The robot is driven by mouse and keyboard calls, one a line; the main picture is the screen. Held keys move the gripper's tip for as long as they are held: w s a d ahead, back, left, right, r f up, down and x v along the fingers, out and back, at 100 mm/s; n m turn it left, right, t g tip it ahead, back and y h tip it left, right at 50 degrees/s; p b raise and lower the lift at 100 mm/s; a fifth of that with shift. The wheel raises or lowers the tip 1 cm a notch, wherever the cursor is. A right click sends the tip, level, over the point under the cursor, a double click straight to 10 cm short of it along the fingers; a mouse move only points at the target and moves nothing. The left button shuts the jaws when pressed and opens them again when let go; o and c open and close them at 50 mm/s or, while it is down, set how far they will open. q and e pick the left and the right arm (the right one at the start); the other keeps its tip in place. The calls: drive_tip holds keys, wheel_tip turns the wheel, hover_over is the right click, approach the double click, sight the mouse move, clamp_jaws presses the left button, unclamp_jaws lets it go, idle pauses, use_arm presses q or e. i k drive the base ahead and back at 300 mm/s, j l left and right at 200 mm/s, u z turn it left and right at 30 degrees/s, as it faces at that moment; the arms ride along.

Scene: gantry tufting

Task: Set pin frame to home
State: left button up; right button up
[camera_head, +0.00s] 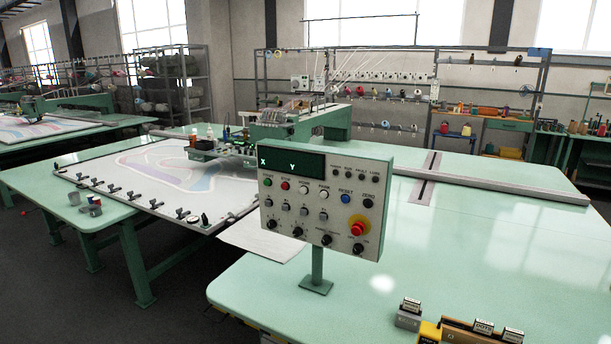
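The pin frame (168,209) lies flat on the green table at the left, under the tufting head (275,125). It holds a pale cloth (135,178) with a coloured curved pattern, and several dark clamps line its near edge. The grey control panel (335,207) stands on a green post in the middle. Its dark display (292,162) shows green X and Y letters; no numbers are readable. The panel carries coloured buttons, several knobs, a blue RESET button (345,198), a dark ZERO button (368,203) and a red mushroom button (359,226). Neither of my grippers is in view.
The green tabletop (440,255) right of the panel is largely clear. Labelled blocks (484,327) and a yellow item (430,332) sit at its near edge. A grey rail (500,188) crosses behind. Small cups (95,205) stand on the left table's near edge.

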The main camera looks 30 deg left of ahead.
sight(220, 188)
drive_tip(key=u, duration=2.1)
drive_tip(key=i+u, duration=0.35)
drive_tip(key=i, duration=1.65)
drive_tip(key=i+j, duration=0.1)
drive_tip(key=i, duration=2.15)
drive_tip(key=i+j+z, duration=0.1)
drive_tip(key=i+z, duration=0.35)
drive_tip(key=i+j+z, duration=0.25)
drive_tip(key=i+z, duration=0.2)
drive_tip(key=i+j+z, duration=0.85)
drive_tip(key=k+j, duration=0.05)
drive_tip(key=k, duration=0.05)
